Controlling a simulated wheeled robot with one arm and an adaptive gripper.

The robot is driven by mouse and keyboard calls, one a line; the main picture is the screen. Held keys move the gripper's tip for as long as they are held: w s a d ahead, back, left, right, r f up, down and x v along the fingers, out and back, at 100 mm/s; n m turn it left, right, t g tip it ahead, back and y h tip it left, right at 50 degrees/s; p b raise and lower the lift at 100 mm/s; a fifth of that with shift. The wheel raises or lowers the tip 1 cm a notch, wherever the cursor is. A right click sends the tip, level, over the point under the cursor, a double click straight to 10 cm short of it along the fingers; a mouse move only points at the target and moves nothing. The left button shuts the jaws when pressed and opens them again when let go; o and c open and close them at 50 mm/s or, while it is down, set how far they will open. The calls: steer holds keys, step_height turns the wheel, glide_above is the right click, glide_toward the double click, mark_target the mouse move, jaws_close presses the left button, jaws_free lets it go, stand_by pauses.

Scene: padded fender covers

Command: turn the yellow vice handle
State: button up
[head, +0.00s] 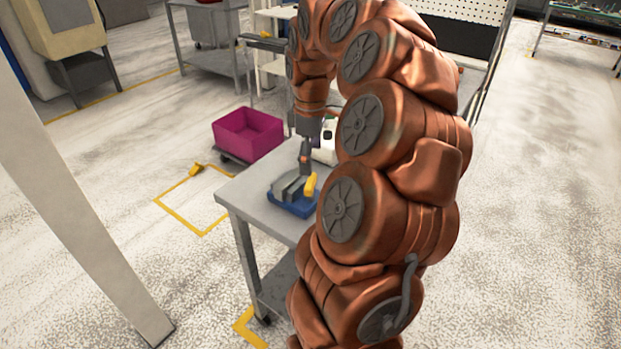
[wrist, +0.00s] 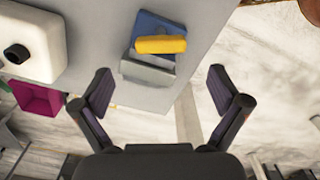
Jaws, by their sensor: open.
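The yellow vice handle (wrist: 160,45) lies across the vice in the wrist view. It shows as a small yellow piece in the head view (head: 311,184). The vice has a grey body (wrist: 147,72) and a blue base (wrist: 160,24), and sits on the grey table near its edge. My gripper (wrist: 161,82) is open and empty, its two fingers spread wide below the vice in the wrist view. In the head view my gripper (head: 305,160) is just above the vice. No contact with the handle shows.
The grey table (head: 248,193) also carries a white device with a black knob (wrist: 35,45). A magenta bin (head: 248,134) stands on a low cart behind the table. A white post (head: 75,190) rises at the left. The floor at the right is clear.

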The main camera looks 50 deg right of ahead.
mark_target(310, 181)
steer(key=shift+a+f+p, duration=0.1)
steer(key=shift+f+p, duration=0.45)
steer(key=shift+f, duration=2.7)
steer(key=c, duration=1.2)
